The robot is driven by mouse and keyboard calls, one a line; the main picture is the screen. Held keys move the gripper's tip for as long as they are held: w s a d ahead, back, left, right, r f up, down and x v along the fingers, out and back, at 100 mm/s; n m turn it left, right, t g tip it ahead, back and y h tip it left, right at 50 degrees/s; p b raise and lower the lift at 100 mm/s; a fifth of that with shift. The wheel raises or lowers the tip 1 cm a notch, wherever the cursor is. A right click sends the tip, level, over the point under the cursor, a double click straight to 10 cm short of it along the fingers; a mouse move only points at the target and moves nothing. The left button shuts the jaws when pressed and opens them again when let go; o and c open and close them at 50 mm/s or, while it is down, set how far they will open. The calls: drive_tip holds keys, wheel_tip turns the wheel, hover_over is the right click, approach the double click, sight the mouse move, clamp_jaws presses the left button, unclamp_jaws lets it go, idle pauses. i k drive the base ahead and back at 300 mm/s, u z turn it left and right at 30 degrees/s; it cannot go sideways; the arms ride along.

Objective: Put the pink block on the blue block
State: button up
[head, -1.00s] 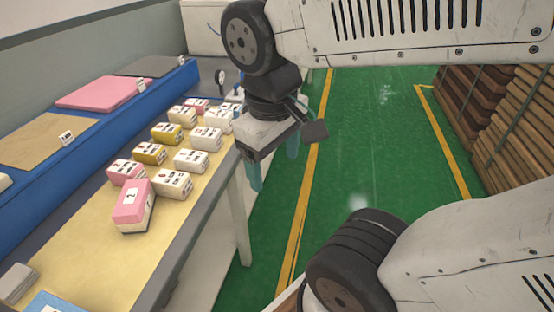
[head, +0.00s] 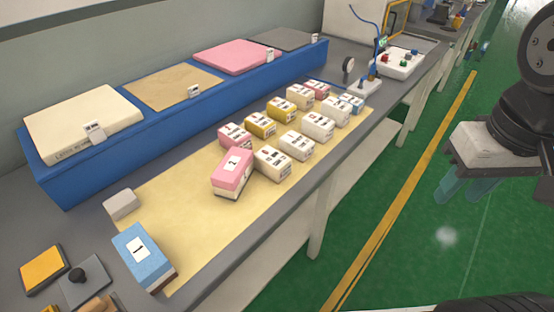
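The pink block (head: 232,172) has a pink top with a white label marked 2 and a pale and dark base. It stands on the yellow mat near its middle, close beside smaller blocks. The blue block (head: 143,257) has a blue top with a label marked 1 and a brown base. It sits at the mat's near left end, with nothing on top. My gripper (head: 462,187) hangs over the green floor at the right, well away from both blocks. Its two bluish fingers are apart, with nothing visible between them.
Several small labelled blocks (head: 295,145) crowd the mat (head: 185,215) beyond the pink block. A small grey block (head: 120,204) lies near the blue one. A blue shelf (head: 165,125) with sample slabs runs along the back. A control box (head: 400,63) stands at the far end.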

sight(137, 247)
drive_tip(key=z, duration=1.05)
drive_tip(key=i, duration=1.6)
drive_tip(key=u, duration=2.7)
